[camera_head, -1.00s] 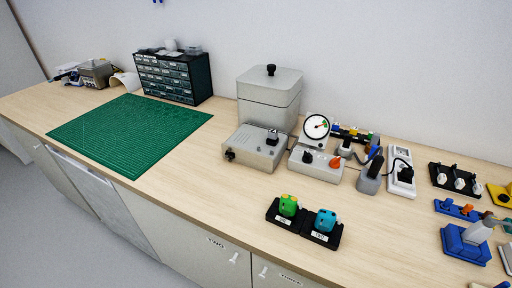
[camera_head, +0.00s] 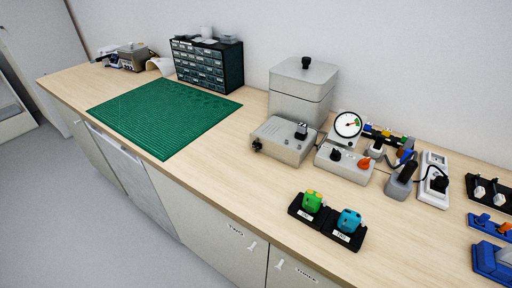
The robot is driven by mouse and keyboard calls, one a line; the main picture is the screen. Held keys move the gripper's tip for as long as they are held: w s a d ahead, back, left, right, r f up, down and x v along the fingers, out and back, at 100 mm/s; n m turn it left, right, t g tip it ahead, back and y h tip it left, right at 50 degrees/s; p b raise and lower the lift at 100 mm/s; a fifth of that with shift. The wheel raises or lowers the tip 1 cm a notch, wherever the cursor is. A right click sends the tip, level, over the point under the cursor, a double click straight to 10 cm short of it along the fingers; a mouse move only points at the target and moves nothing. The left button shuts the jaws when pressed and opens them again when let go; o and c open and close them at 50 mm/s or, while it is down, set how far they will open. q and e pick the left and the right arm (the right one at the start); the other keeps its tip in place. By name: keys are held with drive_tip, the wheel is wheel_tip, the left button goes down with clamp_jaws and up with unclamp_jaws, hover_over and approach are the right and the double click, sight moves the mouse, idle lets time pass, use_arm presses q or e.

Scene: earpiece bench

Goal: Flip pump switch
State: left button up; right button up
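A grey box (camera_head: 284,142) with a black knob on its front and a small dark and metal part on top stands in front of a tall grey lidded chamber (camera_head: 301,92). To its right is a low grey box (camera_head: 345,163) with a black knob (camera_head: 336,155), an orange-red knob (camera_head: 364,163) and a round white gauge (camera_head: 348,125) behind it. Which part is the pump switch I cannot tell for certain. Neither of my grippers shows in the head view.
A green (camera_head: 312,201) and a teal (camera_head: 349,220) earpiece-like block sit in black labelled holders near the front edge. A white power strip (camera_head: 434,180) and blue fixtures (camera_head: 490,262) are at right. A green mat (camera_head: 163,113) and drawer cabinet (camera_head: 207,64) are at left.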

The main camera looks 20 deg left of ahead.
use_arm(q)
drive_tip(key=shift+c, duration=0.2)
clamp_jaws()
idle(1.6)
